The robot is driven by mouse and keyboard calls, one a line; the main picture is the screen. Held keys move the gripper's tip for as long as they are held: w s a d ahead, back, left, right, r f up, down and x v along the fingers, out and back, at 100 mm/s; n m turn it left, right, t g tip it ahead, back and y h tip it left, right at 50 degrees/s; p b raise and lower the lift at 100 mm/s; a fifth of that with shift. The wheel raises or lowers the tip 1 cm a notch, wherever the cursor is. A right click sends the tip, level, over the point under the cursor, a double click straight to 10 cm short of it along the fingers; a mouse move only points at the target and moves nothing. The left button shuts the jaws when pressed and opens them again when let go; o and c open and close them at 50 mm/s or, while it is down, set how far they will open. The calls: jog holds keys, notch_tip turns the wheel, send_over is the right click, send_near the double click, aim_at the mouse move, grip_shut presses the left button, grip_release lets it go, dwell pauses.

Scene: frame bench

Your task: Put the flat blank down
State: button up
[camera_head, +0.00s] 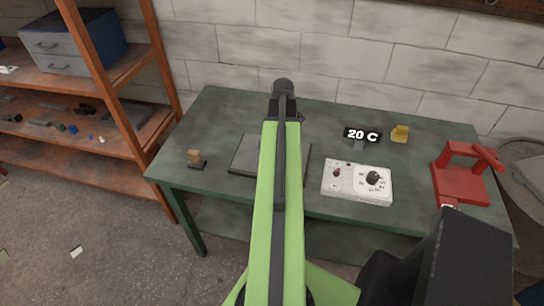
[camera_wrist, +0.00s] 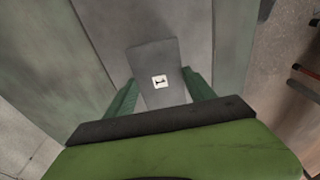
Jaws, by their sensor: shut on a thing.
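The flat blank (camera_wrist: 152,55) is a thin grey plate with a small white label bearing a black mark. In the wrist view my gripper (camera_wrist: 160,90) is shut on it, with a green finger at each side. The blank is over a flat dark grey plate (camera_wrist: 210,30), with green bench surface on both sides. I cannot tell whether the blank touches that plate. In the head view the grey plate (camera_head: 248,153) lies mid-bench, partly covered by my green arm. The blank and my fingertips are hidden there.
The green bench (camera_head: 225,110) also holds a small wooden block on a dark base (camera_head: 195,158), a white control box (camera_head: 356,182), a "20 C" display (camera_head: 362,135), a yellow object (camera_head: 400,133) and a red fixture (camera_head: 459,182). An orange shelf unit (camera_head: 138,80) stands left.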

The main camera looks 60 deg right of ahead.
notch_tip(320, 180, down, 4)
jog(key=b, duration=0.4)
jog(key=shift+f, duration=0.2)
jog(key=shift+r, duration=0.25)
jog(key=shift+f, duration=0.2)
jog(key=o, duration=1.6)
jog(key=shift+c, duration=0.2)
jog(key=r+p, duration=0.4)
jog(key=s+r+p, duration=0.1)
jog(key=r+p, duration=0.7)
jog(key=shift+s+d+r, duration=0.2)
jog(key=shift+r, duration=0.05)
jog(key=shift+f, duration=0.1)
